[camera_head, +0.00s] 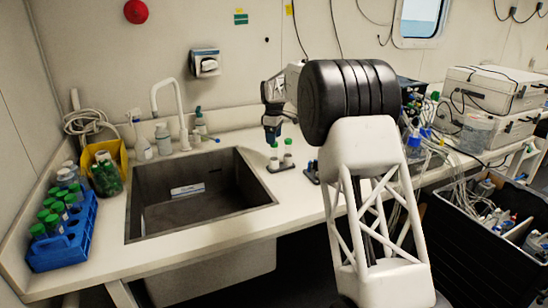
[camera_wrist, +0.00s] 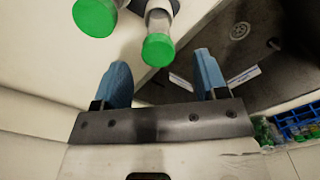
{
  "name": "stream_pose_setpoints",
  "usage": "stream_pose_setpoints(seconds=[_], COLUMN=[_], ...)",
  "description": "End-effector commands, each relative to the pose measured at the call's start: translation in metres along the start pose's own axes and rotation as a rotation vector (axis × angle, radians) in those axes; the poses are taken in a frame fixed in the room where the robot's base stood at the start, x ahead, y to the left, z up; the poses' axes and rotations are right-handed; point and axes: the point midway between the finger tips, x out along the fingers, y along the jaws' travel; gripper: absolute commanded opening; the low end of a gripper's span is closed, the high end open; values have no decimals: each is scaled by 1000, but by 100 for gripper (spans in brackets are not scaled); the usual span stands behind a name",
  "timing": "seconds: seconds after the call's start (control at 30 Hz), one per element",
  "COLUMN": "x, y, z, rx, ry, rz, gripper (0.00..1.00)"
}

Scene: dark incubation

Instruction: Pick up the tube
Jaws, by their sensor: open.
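My gripper (camera_head: 272,138) is just above the left tube and points down. In the wrist view, my gripper's blue fingers (camera_wrist: 163,66) are spread with nothing between them. One green-capped tube (camera_wrist: 158,48) is just beyond the gap between the fingertips. Another green-capped tube (camera_wrist: 95,17) is at the upper left, outside the fingers. The tubes' lower parts are partly cut off there.
The sink (camera_head: 190,200) is left of the tubes. A second small holder (camera_head: 312,174) stands to the right, partly hidden by my arm. A blue rack (camera_head: 70,245) with several green-capped tubes is at far left. A faucet (camera_head: 180,110) rises behind the sink.

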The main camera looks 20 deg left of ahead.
Motion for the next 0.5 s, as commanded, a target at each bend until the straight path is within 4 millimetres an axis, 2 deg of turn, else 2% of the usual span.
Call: stream_pose_setpoints(seconds=[0.3,0.5], x=[34,44], y=[2,1], z=[1,1], rx=[0,0], ry=[-1,-1], rz=[-1,-1], gripper=[66,66])
